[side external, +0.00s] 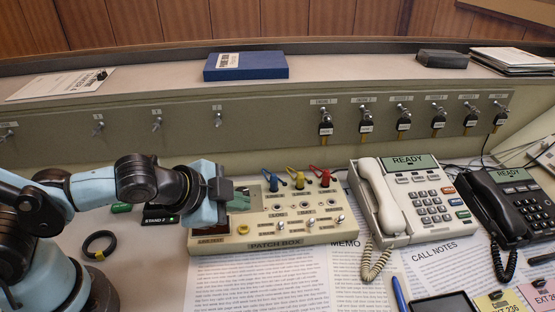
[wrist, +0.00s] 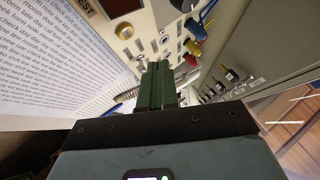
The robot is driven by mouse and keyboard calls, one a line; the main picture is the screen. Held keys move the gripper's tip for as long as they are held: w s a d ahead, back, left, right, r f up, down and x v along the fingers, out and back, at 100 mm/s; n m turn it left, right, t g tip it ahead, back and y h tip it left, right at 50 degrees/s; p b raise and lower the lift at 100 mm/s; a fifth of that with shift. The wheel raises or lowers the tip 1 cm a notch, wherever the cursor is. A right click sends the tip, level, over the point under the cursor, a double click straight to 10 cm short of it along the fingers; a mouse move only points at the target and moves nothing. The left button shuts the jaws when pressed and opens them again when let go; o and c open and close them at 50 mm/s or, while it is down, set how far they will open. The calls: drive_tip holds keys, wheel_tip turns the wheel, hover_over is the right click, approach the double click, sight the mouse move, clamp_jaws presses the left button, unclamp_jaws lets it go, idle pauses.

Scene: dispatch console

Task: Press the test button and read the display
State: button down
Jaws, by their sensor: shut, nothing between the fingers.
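The cream patch box (side external: 300,229) sits on the desk in the side view. A round yellow button (side external: 242,229) is at its front left, beside a small label. The button also shows in the wrist view (wrist: 124,31), near a label whose legible part reads "EST". A dark display window (wrist: 120,6) is cut by the top edge of the wrist view; no reading is legible. My gripper (side external: 242,198) is shut and empty over the box's left part, behind the button. Its green fingers (wrist: 158,68) stand apart from the button in the wrist view.
Blue, yellow and red plugs (side external: 297,180) stand at the box's back. A cream telephone (side external: 408,203) and a black telephone (side external: 512,205) are to the right. Printed sheets (side external: 258,282) lie in front. A black ring (side external: 99,245) lies left. Keys hang on the panel behind.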

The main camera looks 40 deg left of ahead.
sight(240, 231)
drive_tip(key=shift+f, duration=1.7)
drive_tip(key=shift+f, duration=0.3)
idle(0.9)
drive_tip(key=shift+f, duration=0.15)
idle(0.5)
drive_tip(key=shift+r, duration=0.4)
drive_tip(key=shift+r, duration=2.5)
